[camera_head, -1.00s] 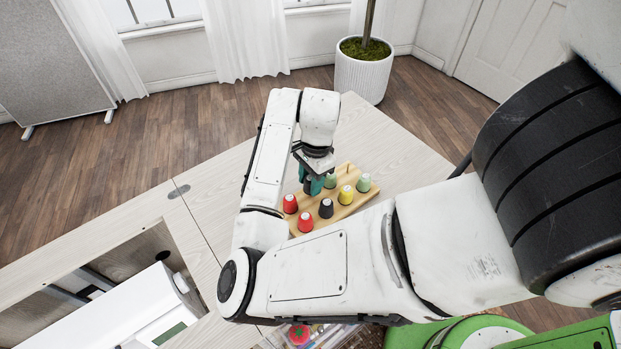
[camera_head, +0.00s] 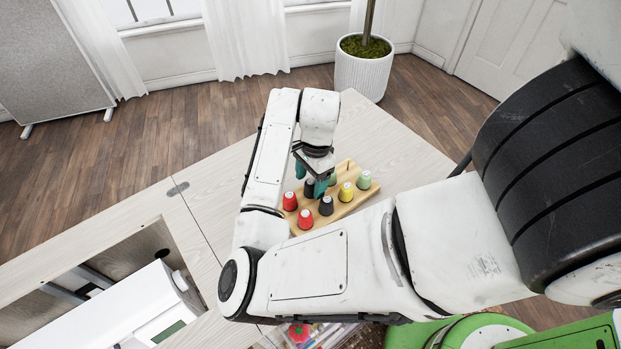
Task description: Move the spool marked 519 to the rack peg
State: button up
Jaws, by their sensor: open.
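A light wooden rack (camera_head: 345,206) on the table holds several spools: two red, two black, one yellow and green ones. The markings are too small to read, so I cannot tell which spool is 519. My gripper (camera_head: 310,181) is over the rack's back left part, with its teal fingers spread apart. A black spool (camera_head: 309,190) shows low between the fingers, partly hidden by them. A second black spool (camera_head: 326,206) stands just in front of the gripper. A green spool at the back is mostly hidden by the gripper.
A red spool (camera_head: 290,201), another red spool (camera_head: 305,219), a yellow spool (camera_head: 346,193) and a light green spool (camera_head: 364,181) stand close around the gripper. The table (camera_head: 400,150) is clear to the right. A sewing machine (camera_head: 140,310) lies in the left recess.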

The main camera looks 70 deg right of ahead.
jog(key=r, duration=0.3)
jog(key=r+p, duration=0.1)
jog(key=r, duration=0.2)
jog(key=d+r, duration=0.1)
jog(key=r, duration=0.2)
jog(key=shift+s+r+p, duration=0.1)
jog(key=shift+s+p, duration=0.15)
jog(key=shift+p, duration=0.15)
jog(key=shift+s+r, duration=0.1)
jog(key=shift+r, duration=0.65)
